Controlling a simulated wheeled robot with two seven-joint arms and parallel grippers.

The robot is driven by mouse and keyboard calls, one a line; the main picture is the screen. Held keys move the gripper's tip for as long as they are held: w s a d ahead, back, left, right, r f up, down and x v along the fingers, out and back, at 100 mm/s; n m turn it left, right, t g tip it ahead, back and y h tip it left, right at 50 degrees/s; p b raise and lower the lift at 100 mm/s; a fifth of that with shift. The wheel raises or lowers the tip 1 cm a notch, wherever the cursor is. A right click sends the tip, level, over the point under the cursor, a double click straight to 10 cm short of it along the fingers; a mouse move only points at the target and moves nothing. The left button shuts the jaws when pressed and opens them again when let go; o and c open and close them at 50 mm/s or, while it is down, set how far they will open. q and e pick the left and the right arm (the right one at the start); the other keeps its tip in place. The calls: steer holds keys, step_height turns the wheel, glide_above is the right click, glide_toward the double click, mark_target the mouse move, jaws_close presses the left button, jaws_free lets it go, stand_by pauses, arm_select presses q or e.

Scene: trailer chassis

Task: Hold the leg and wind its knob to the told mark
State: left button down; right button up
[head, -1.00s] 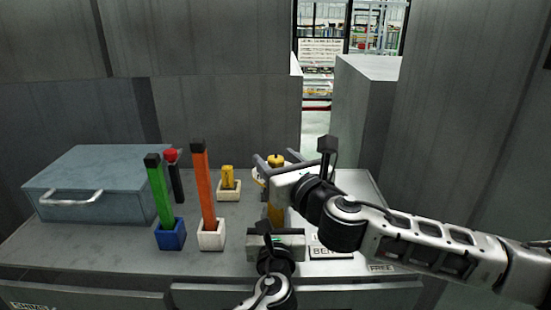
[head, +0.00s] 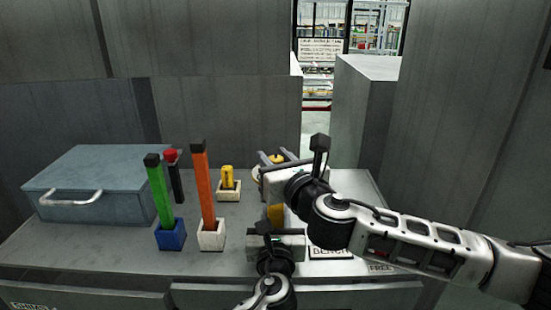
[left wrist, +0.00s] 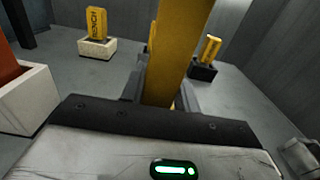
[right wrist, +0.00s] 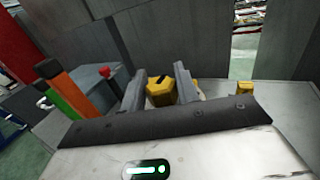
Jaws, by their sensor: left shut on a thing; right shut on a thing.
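The leg (head: 276,214) is a yellow-orange post standing upright on the bench; it also shows in the left wrist view (left wrist: 178,50). Its base is hidden behind my left gripper (head: 276,230), which is shut on the post low down. The knob (right wrist: 164,93) is a yellow many-sided cap with a dark mark on its top; in the head view it shows at the top of the leg (head: 277,158). My right gripper (right wrist: 158,85) is shut on the knob, one finger at each side. I cannot read any scale or target mark.
Left of the leg stand a green bar (head: 158,190) in a blue block, an orange bar (head: 204,185) in a white block and a red-topped black rod (head: 174,180). A blue-grey case (head: 95,190) sits at the left. A yellow piece (head: 228,176) stands behind in a cream holder.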

steer(key=m+h, duration=0.3)
steer(key=h, duration=0.2)
steer(key=m+t+h, duration=0.1)
steer(key=m+h, duration=0.2)
steer(key=h, duration=0.2)
steer(key=shift+m, duration=0.3)
steer(key=m+h, duration=0.2)
steer(key=h, duration=0.1)
steer(key=m+g+h, duration=0.1)
steer(key=m+h, duration=0.1)
steer(key=h, duration=0.1)
steer(key=shift+d+f+g, duration=0.1)
steer(key=shift+g, duration=0.2)
steer(key=shift+m+g+h, duration=0.3)
steer(key=shift+h, duration=0.2)
steer(key=shift+d+f, duration=0.1)
steer(key=o, duration=1)
steer(key=shift+s+a, duration=0.15)
steer(key=shift+a, duration=0.05)
steer(key=v, duration=1.1)
steer(key=shift+s+a, duration=0.2)
steer(key=shift+s, duration=0.05)
